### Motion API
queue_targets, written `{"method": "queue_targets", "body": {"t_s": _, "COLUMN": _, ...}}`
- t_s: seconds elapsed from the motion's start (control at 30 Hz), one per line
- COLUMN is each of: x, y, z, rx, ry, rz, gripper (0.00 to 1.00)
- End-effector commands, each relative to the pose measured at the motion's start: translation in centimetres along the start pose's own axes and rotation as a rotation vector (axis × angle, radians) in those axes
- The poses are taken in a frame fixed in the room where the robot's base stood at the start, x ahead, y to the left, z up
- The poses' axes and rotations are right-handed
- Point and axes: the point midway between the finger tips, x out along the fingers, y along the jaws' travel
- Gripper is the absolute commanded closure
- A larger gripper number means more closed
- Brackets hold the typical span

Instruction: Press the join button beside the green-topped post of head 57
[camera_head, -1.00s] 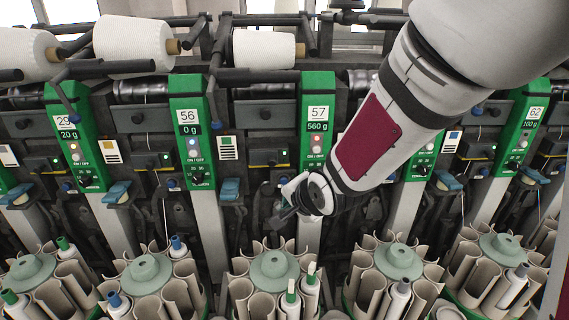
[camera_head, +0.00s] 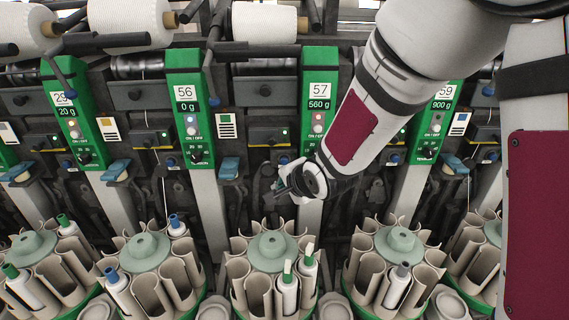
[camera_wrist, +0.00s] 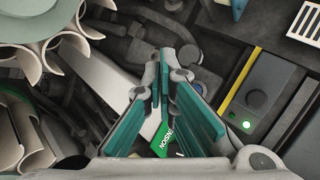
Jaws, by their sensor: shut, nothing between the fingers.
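The green-topped post of head 57 (camera_head: 318,110) stands near the middle of the head view, its display reading 560 g. Left of it is a dark box with a yellow stripe (camera_head: 268,135) and a small green light. My gripper (camera_head: 284,187) is shut and empty, below the box and left of the post. Its teal fingers (camera_wrist: 168,60) show in the wrist view, with part of a green panel (camera_wrist: 163,138) beneath them.
Heads 56 (camera_head: 188,110) and 59 (camera_head: 436,110) flank head 57. A blue lever (camera_head: 229,168) sits left of my gripper. Below stand round magazines with beige pockets (camera_head: 272,245), some holding bobbins. White yarn packages (camera_head: 263,22) hang above.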

Motion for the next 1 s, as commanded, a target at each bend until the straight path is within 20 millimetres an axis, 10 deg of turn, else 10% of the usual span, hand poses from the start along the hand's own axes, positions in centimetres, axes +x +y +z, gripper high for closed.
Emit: {"method": "queue_targets", "body": {"t_s": 1.0, "x": 4.5, "y": -3.2, "z": -3.2, "rx": 0.0, "ry": 0.0, "rz": 0.001, "gripper": 1.0}}
